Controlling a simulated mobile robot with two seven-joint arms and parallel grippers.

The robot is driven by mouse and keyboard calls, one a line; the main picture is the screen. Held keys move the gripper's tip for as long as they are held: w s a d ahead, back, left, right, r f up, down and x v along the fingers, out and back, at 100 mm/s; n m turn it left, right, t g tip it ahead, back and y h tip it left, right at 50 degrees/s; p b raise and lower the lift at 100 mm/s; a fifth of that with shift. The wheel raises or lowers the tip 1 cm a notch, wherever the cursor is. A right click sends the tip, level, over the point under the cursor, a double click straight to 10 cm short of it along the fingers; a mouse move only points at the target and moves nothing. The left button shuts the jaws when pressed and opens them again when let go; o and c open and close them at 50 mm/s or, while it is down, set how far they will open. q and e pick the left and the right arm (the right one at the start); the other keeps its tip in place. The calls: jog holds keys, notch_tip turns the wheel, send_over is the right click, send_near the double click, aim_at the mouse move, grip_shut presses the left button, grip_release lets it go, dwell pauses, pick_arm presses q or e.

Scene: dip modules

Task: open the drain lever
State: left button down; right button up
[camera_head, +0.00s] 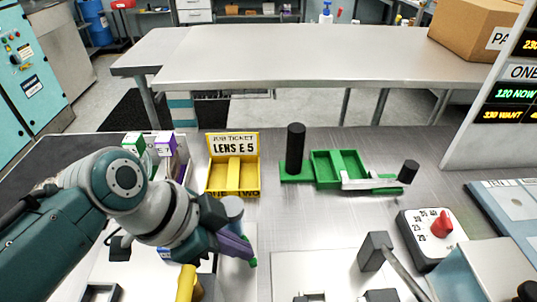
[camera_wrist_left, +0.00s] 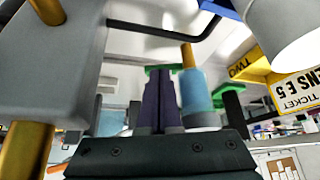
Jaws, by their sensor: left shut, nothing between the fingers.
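A small green piece (camera_head: 253,263), which looks like the drain lever, shows just past the tips of my left gripper (camera_head: 248,252). In the left wrist view a green bar (camera_wrist_left: 157,70) lies beyond the dark purple fingers (camera_wrist_left: 158,100), near a blue cylinder (camera_wrist_left: 196,92) with a brass stem. The fingers are together with nothing between them. I cannot tell whether the fingertips touch the green piece. My left wrist hides much of the fixture around it. My right gripper is out of view.
A yellow job-ticket tray (camera_head: 232,192) stands behind my left gripper. A green fixture with a black post (camera_head: 295,149) is to its right. A dial box with a red knob (camera_head: 441,224) and a dark lever arm (camera_head: 403,272) are at the right. Bare steel lies between.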

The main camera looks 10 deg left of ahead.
pick_arm(q)
jog(key=shift+w+d, duration=0.25)
jog(key=shift+d, duration=0.05)
jog(key=shift+w+d+p, duration=0.2)
jog(key=shift+p, duration=0.1)
jog(key=shift+w+d+r+n+t+y+p, duration=0.15)
jog(key=shift+n+t+y+p, duration=0.1)
jog(key=shift+n+p, duration=0.3)
jog(key=shift+d+r+n+t+y+p, duration=0.15)
jog(key=shift+n+t+p, duration=0.1)
jog(key=shift+n+p, duration=0.25)
jog(key=shift+w+f+n+t+y+p, duration=0.1)
jog(key=shift+f+n+t+y+p, duration=0.1)
jog(key=shift+n, duration=0.35)
jog(key=shift+w+f+n+t+y+p, duration=0.1)
jog(key=shift+n+y, duration=0.1)
jog(key=shift+n, duration=0.3)
jog(key=shift+w+n, duration=0.3)
jog(key=shift+s+a+p, duration=0.3)
jog(key=shift+a+p, duration=0.05)
jog(key=shift+a, duration=0.3)
